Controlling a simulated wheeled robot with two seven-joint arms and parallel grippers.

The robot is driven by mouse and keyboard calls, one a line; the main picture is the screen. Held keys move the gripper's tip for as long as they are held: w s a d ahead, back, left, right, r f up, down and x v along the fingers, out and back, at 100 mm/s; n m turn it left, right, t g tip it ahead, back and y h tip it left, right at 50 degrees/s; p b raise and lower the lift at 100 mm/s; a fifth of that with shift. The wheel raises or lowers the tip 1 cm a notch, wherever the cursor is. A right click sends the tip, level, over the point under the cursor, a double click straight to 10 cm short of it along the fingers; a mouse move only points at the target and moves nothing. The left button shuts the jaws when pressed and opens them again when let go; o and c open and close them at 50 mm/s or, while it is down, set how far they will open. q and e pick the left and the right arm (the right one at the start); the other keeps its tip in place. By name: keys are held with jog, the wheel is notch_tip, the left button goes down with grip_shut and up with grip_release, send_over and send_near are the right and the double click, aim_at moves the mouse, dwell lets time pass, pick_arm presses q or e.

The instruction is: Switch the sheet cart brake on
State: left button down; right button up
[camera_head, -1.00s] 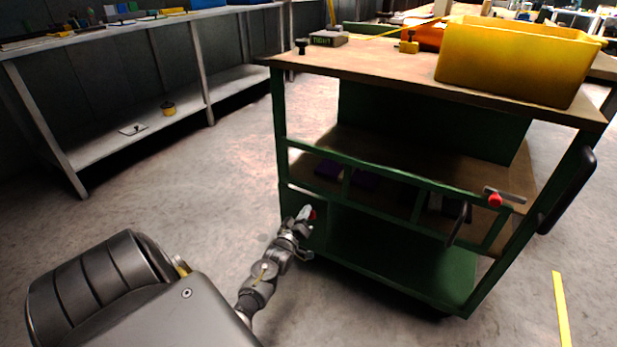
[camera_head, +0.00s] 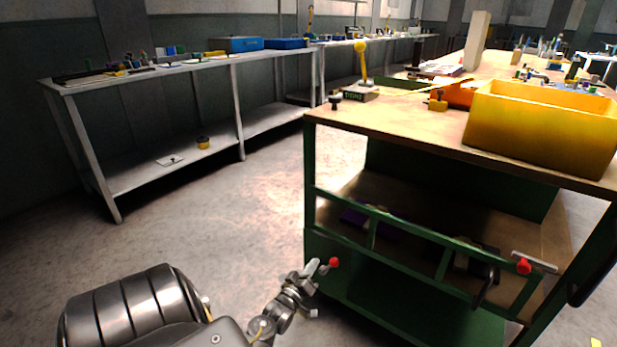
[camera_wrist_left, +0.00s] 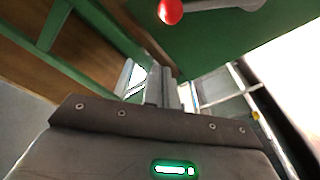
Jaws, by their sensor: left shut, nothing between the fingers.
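The green sheet cart (camera_head: 375,303) stands at the right, with a wooden top. A red ball knob (camera_head: 333,262) shows low at the cart's left end, just right of my left gripper's tips. In the left wrist view the red knob (camera_wrist_left: 170,11) sits on a grey lever (camera_wrist_left: 225,4) in front of a green panel, beyond the fingers. My left gripper (camera_head: 312,272) is shut and empty, close to the knob; contact cannot be told. A second red knob (camera_head: 523,267) with a grey bar is on the cart's right side. My right gripper is out of view.
A yellow bin (camera_head: 540,130) and an orange item (camera_head: 457,93) stand on the cart top. A black handle (camera_head: 487,285) hangs at the cart's front rail (camera_head: 420,240). A grey workbench (camera_head: 150,70) runs along the left wall. The floor between is clear.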

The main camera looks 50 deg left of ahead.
pick_arm(q)
jog(key=shift+v, duration=1.05)
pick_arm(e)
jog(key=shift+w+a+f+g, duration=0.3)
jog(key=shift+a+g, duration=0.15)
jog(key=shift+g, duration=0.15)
